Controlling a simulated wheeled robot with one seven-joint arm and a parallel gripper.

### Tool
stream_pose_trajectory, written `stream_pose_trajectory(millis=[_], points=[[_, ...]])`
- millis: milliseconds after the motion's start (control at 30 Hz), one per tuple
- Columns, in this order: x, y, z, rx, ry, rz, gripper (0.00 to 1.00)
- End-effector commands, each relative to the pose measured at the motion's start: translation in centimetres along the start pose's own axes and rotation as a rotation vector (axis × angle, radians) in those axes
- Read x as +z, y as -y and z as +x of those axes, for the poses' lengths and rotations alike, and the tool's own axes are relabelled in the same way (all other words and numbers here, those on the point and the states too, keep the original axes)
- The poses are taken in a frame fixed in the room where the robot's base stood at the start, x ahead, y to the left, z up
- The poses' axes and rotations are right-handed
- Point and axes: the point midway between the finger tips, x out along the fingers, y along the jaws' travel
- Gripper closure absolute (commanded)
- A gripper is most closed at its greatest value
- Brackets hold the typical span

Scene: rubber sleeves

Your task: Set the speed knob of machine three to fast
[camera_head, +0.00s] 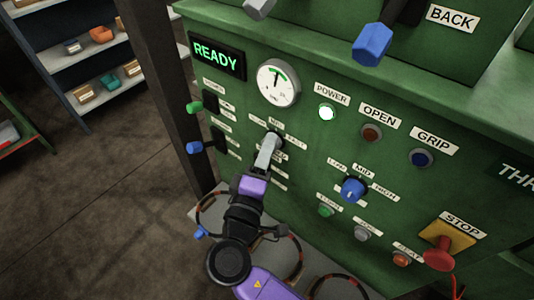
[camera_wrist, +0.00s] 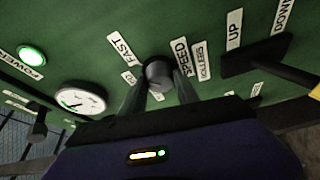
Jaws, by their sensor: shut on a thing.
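The speed knob (camera_wrist: 157,71) is a dark grey round knob on the green panel in the wrist view. The SPEED label (camera_wrist: 182,57) is beside it and the FAST label (camera_wrist: 122,48) is at its upper left. My gripper (camera_wrist: 158,92) has one finger on each side of the knob and is shut on it. In the head view, my gripper (camera_head: 270,146) reaches the panel below the gauge and hides most of the knob. The knob's pointer mark cannot be made out.
A blue LOW-MID-HIGH knob (camera_head: 353,190), a red STOP button (camera_head: 439,255) and several small buttons lie to the right. A dark lever (camera_wrist: 268,62) by UP and DOWN labels is right of the knob in the wrist view. A lit READY display (camera_head: 217,55) is upper left.

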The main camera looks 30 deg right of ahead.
Motion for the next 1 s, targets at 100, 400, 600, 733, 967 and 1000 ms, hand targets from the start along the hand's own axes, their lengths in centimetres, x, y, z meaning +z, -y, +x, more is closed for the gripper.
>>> stream_pose_trajectory(millis=[100,400,600,733,967,1000], points=[[0.0,0.2,-0.1,-0.003,-0.001,0.004,1.0],[0.0,0.2,-0.1,-0.003,-0.001,0.004,0.55],[0.0,0.1,0.0,-0.002,-0.001,0.003,0.42],[0.0,0.1,0.0,-0.001,-0.001,0.003,0.42],[-0.1,0.1,-1.8,-0.001,-0.004,0.003,0.42],[-0.1,0.2,-2.4,-0.001,-0.005,0.003,0.42]])
